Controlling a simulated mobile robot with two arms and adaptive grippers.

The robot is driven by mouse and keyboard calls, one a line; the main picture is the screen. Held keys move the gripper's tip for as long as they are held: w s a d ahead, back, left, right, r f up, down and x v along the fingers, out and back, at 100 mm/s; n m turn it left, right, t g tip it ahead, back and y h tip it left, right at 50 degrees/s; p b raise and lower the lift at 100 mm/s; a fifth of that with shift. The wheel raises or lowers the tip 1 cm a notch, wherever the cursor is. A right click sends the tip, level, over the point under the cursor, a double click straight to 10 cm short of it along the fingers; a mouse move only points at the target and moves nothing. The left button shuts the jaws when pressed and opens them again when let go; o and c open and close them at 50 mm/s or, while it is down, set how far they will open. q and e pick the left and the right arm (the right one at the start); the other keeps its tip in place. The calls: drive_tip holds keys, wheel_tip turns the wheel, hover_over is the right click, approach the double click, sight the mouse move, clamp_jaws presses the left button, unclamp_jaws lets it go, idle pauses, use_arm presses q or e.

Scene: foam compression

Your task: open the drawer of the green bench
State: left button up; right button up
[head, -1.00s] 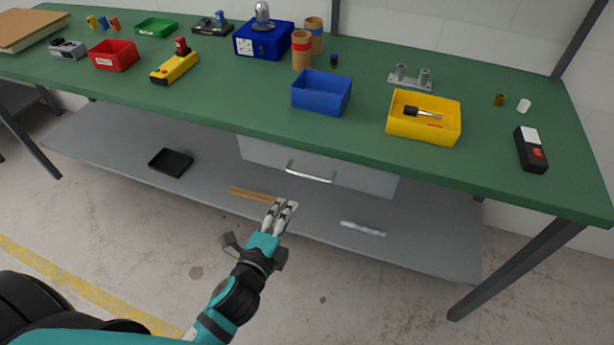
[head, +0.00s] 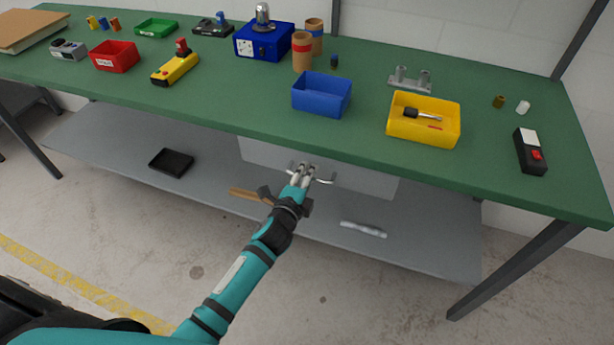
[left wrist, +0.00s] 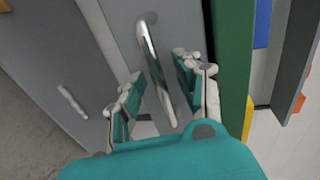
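The green bench (head: 180,108) has a grey drawer (head: 365,181) under its top, and the drawer looks closed. A curved metal handle (head: 325,181) is on the drawer front; it also shows in the left wrist view (left wrist: 150,50). My left gripper (head: 304,171) is at the handle, covering its middle in the head view. In the left wrist view my left gripper (left wrist: 160,88) is open, its fingers apart on either side of the handle bar. I cannot tell whether a finger touches it. My right gripper is not in view.
Above, a blue bin (head: 321,94) and a yellow bin (head: 424,130) stand near the bench's front edge. Floor in front is clear.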

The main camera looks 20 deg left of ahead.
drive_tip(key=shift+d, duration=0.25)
use_arm(q)
clamp_jaws()
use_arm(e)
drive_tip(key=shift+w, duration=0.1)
use_arm(q)
drive_tip(key=shift+s, duration=0.1)
